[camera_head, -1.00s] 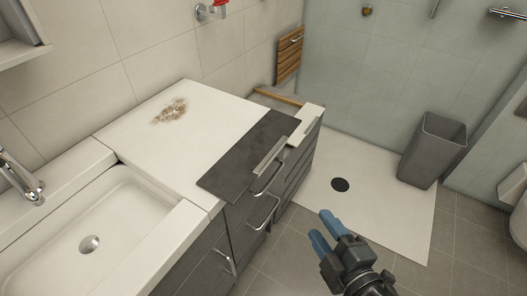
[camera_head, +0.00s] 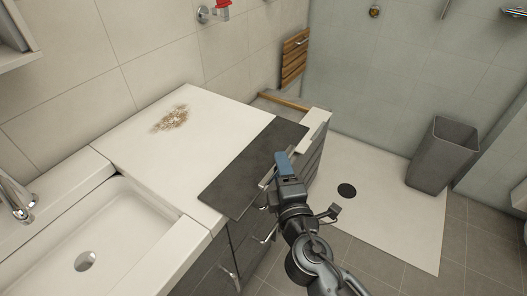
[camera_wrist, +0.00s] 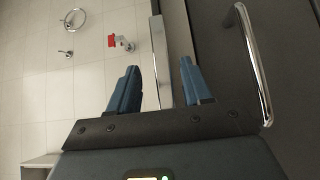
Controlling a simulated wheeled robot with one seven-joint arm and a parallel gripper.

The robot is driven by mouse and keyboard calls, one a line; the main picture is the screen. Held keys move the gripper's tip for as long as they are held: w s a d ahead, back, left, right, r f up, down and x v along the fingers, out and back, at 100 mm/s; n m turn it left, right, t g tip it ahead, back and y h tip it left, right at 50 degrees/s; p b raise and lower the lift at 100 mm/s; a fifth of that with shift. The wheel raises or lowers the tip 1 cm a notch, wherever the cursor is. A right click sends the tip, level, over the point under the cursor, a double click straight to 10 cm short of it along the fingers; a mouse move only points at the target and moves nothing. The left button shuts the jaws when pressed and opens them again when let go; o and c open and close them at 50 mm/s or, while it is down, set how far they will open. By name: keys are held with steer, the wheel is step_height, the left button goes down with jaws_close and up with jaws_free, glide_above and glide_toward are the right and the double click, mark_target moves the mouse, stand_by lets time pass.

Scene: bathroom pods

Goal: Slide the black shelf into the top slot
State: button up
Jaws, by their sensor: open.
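The black shelf (camera_head: 236,178) is a dark flat panel lying on the white counter at its right end. A pale metallic strip runs along its front edge, partly hidden by my gripper (camera_head: 285,165), which is at that edge. In the wrist view my gripper (camera_wrist: 157,88) is open, with blue fingers apart. A metallic strip (camera_wrist: 160,62) shows between the fingertips; I cannot tell whether either finger touches it. I cannot clearly identify the top slot; a drawer cabinet (camera_head: 247,240) with grey fronts stands below the counter.
A curved metal drawer handle (camera_wrist: 254,62) is close to the right finger in the wrist view. A sink (camera_head: 110,240) is at left, and a brown stain (camera_head: 171,119) marks the counter. A grey bin (camera_head: 441,155) stands at right. Floor between bin and cabinet is clear.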

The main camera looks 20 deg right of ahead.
steer(key=shift+w+d, duration=0.4)
steer(key=shift+w+a, duration=0.2)
steer(key=shift+w, duration=0.05)
steer(key=shift+c, duration=0.2)
steer(key=shift+w+a, duration=0.1)
steer(key=shift+a, duration=0.05)
steer(key=c, duration=0.4)
jaws_close()
steer(key=shift+r, duration=0.1)
